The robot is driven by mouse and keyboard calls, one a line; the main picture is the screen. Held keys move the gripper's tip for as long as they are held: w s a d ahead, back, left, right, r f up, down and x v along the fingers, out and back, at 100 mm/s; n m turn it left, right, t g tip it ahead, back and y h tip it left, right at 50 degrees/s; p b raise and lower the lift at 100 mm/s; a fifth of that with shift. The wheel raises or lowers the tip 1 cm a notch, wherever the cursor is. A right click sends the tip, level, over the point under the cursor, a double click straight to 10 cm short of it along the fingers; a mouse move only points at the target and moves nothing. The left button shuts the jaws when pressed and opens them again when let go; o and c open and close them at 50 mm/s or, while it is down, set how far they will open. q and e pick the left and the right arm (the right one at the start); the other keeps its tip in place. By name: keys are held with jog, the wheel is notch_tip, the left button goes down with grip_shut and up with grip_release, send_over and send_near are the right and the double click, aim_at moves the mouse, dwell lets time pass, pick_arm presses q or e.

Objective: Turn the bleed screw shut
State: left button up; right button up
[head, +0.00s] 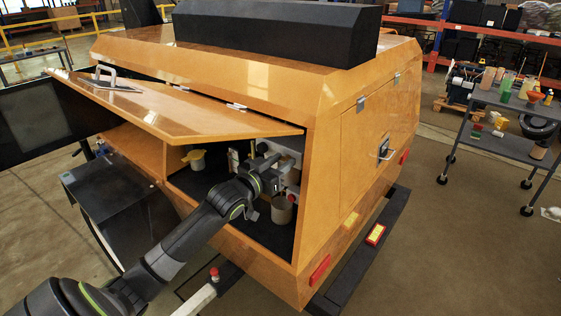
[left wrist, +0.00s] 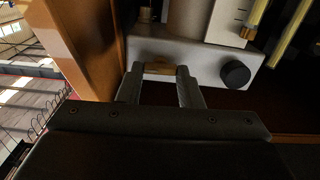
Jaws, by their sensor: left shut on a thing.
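The bleed screw appears to be the small brass-coloured piece (left wrist: 159,69) in the left wrist view, in front of a pale metal block (left wrist: 206,67). My left gripper (left wrist: 160,75) is shut on it, with one finger on each side. In the head view my left gripper (head: 273,177) reaches into the open compartment of the orange light tower (head: 345,150). The screw itself is hidden there by the gripper. My right gripper is in neither view.
The raised orange door (head: 190,108) hangs over my left arm. A pale cup (head: 282,211) stands below the gripper, and a yellow vessel (head: 195,157) is deeper left. A black knob (left wrist: 235,74) sits right of the fingers. A loaded cart (head: 500,145) stands far right.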

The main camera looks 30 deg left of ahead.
pick_arm(q)
jog(key=n+p, duration=0.1)
jog(key=p, duration=0.1)
jog(key=n+p, duration=0.4)
jog(key=shift+r+p, duration=0.3)
jog(key=shift+p, duration=0.05)
jog(key=n+p, duration=0.2)
jog(key=n, duration=0.1)
jog(key=shift+a+f, duration=0.1)
jog(key=n+p, duration=0.1)
jog(key=n, duration=0.3)
jog(key=shift+f+n+p, duration=0.15)
jog(key=shift+n+p, duration=0.15)
jog(key=shift+p, duration=0.1)
jog(key=n+p, duration=0.1)
jog(key=n, duration=0.3)
jog(key=shift+f+n, duration=0.15)
jog(key=shift+n, duration=0.25)
jog(key=o, duration=1)
jog(key=shift+a, duration=0.1)
